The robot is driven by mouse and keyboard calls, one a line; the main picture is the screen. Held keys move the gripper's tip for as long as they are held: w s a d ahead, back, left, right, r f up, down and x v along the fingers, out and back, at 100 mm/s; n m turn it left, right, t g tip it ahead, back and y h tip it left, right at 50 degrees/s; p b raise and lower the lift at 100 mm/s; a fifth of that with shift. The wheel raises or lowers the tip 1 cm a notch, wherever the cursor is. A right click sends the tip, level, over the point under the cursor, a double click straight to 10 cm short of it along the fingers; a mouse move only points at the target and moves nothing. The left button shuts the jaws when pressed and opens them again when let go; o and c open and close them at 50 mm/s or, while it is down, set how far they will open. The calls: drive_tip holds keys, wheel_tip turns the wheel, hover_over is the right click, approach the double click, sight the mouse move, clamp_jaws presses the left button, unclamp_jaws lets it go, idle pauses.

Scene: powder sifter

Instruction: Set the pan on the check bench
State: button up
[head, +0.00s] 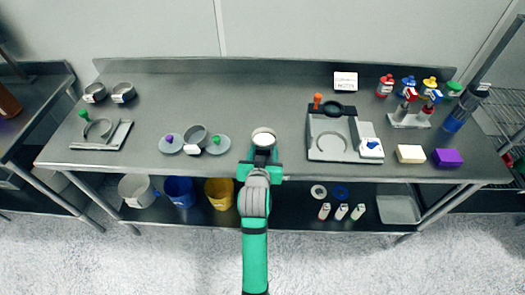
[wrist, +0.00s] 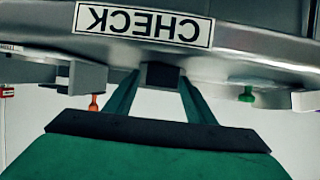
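A round pan (head: 263,131) with pale white contents is held at the end of my arm, at the front middle of the long steel bench. No bench marked as the check bench is readable in the head view.
The long steel bench (head: 270,90) has a clear middle and back. A grey fixture (head: 315,145) with an orange knob stands right of the pan. Small discs and a grey cup (head: 196,137) stand left. Another bench (head: 22,125) is at far left, a wire rack (head: 503,115) at far right.

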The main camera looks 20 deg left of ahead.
drive_tip(key=o, duration=0.5)
drive_tip(key=shift+o, duration=0.9)
drive_tip(key=shift+a+r, duration=0.1)
drive_tip(key=shift+r, duration=0.05)
drive_tip(key=shift+s, duration=0.1)
drive_tip(key=v, duration=1.2)
drive_tip(key=s+d+f, duration=1)
drive_tip(key=s+f, duration=0.1)
drive_tip(key=s, duration=0.2)
drive_tip(key=s+d+m+t+h, duration=0.1)
drive_tip(key=s+d, duration=0.1)
drive_tip(key=s, duration=0.6)
drive_tip(key=s+d+r+m+t+h, duration=0.1)
drive_tip(key=s+d, duration=0.2)
drive_tip(key=s, duration=0.6)
drive_tip(key=shift+s+d+r+h, duration=0.15)
drive_tip(key=shift+s+h, duration=0.15)
drive_tip(key=shift+h, duration=0.1)
